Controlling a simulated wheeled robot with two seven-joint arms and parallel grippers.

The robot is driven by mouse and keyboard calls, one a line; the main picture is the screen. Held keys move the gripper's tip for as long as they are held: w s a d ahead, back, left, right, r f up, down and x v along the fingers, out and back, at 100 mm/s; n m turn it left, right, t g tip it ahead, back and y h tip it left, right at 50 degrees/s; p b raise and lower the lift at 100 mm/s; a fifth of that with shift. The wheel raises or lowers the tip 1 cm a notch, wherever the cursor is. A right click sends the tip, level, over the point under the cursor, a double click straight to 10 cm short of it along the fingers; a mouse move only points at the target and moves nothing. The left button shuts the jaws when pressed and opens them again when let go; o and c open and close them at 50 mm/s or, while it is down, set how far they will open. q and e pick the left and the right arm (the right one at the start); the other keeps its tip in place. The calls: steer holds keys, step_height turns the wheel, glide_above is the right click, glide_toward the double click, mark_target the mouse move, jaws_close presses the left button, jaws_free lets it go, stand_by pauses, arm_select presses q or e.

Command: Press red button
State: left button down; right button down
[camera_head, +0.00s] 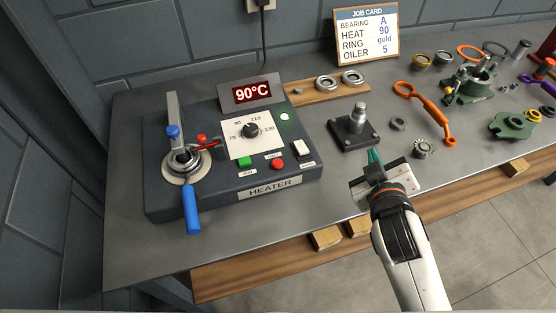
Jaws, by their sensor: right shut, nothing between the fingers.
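My right gripper (375,157) is to the right of the heater, near the table's front edge, apart from the red button. Its fingers are shut and empty. My left gripper does not show.
The heater display (252,92) reads 90°C. A blue-handled lever (192,210) is at its left. A dark block with a post (354,130) stands just beyond my right gripper.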

steer(key=w+a+r+n+t+y, duration=0.2)
steer(key=a+r+n+t+y, duration=0.15)
steer(key=r, duration=0.45)
steer(key=w+a+r+n+t+y, duration=0.1)
steer(key=a+r+n+t+y, duration=0.1)
steer(key=a+r+n+t, duration=0.4)
steer(key=s+a+r+n+g+y, duration=0.4)
steer(key=a+n+g+y, duration=0.4)
steer(key=n, duration=0.6)
steer(key=s+a+r+n+g+y, duration=0.45)
steer(key=n+g+y, duration=0.55)
steer(key=n, duration=0.5)
step_height(320, 180, down, 11)
steer(key=w+a+n+g+h, duration=0.2)
steer(key=a+n+g+h, duration=0.15)
steer(key=n+h, duration=0.6)
steer(key=w+d+f+n+t+h, duration=0.2)
steer(key=w+d+f+h, duration=0.2)
steer(key=w+d+h, duration=0.1)
steer(key=shift+w+d, duration=0.5)
steer(key=shift+d, duration=0.55)
